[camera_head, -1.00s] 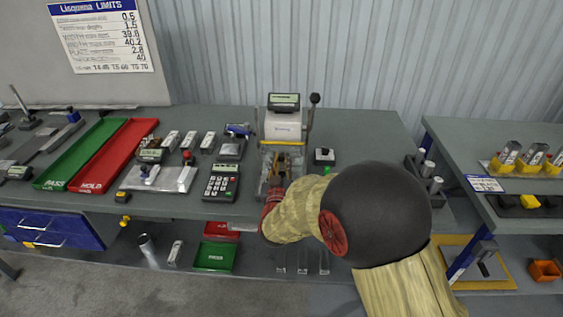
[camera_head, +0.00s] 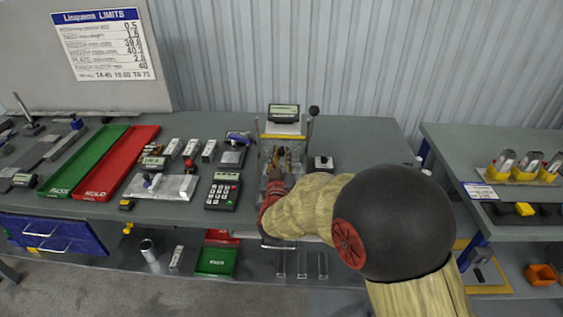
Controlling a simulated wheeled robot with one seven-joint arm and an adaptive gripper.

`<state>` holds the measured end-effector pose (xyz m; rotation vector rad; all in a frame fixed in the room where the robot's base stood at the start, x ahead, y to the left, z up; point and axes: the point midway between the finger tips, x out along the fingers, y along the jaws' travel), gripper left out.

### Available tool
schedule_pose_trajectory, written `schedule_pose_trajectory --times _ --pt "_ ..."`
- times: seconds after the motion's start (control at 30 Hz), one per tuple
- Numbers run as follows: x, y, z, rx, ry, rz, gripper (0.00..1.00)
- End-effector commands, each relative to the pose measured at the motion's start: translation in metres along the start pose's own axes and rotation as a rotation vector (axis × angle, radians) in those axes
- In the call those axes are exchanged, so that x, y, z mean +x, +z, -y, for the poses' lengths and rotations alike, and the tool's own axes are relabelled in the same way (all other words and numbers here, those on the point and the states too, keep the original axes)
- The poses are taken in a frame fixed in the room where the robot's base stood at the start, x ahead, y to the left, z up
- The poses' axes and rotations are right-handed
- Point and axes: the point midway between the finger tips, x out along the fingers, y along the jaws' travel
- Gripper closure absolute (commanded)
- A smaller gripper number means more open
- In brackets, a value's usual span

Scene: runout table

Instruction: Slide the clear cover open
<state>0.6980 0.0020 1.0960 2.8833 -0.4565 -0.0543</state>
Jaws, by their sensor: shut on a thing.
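The tester (camera_head: 283,114), a small machine with a grey display on top and a side lever, stands at the middle of the bench. Its clear cover (camera_head: 264,158) is hard to make out; faint glassy edges show around the lower front, with brass-coloured parts visible between them. My gripper (camera_head: 277,176) is at the front of the machine, low down, shut on what seems to be the cover's front edge. The fingertips are small and partly hidden by my own wrist, so the exact contact cannot be seen.
A calculator-like keypad (camera_head: 223,191) lies close left of the machine, and a small dark button box (camera_head: 320,164) close right. Green (camera_head: 88,160) and red (camera_head: 118,160) trays lie further left. A second bench (camera_head: 500,148) stands to the right, across a gap.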

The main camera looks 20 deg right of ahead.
Motion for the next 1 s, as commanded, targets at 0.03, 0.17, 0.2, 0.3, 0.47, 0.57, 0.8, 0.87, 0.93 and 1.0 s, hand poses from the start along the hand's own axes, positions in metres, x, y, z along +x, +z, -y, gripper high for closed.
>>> schedule_pose_trajectory --times 0.03,0.17,0.2,0.3,0.47,0.57,0.8,0.87,0.93,1.0 --pt "0.000 -0.021 -0.004 0.003 0.001 -0.006 1.00" --pt "0.000 -0.045 -0.010 0.002 0.000 -0.005 1.00" --pt "0.000 -0.051 -0.011 0.002 0.000 -0.005 1.00" --pt "0.000 -0.060 -0.013 0.002 0.000 -0.005 1.00" --pt "0.000 -0.062 -0.013 0.000 -0.001 -0.003 1.00" --pt "0.000 -0.060 -0.013 0.000 -0.001 -0.002 1.00" --pt "0.000 -0.060 -0.013 0.000 -0.001 -0.001 0.76" --pt "0.000 -0.060 -0.013 0.000 -0.001 -0.001 0.72" --pt "0.000 -0.060 -0.013 0.000 -0.001 -0.001 0.68" --pt "0.000 -0.060 -0.013 0.000 0.000 -0.001 0.64"
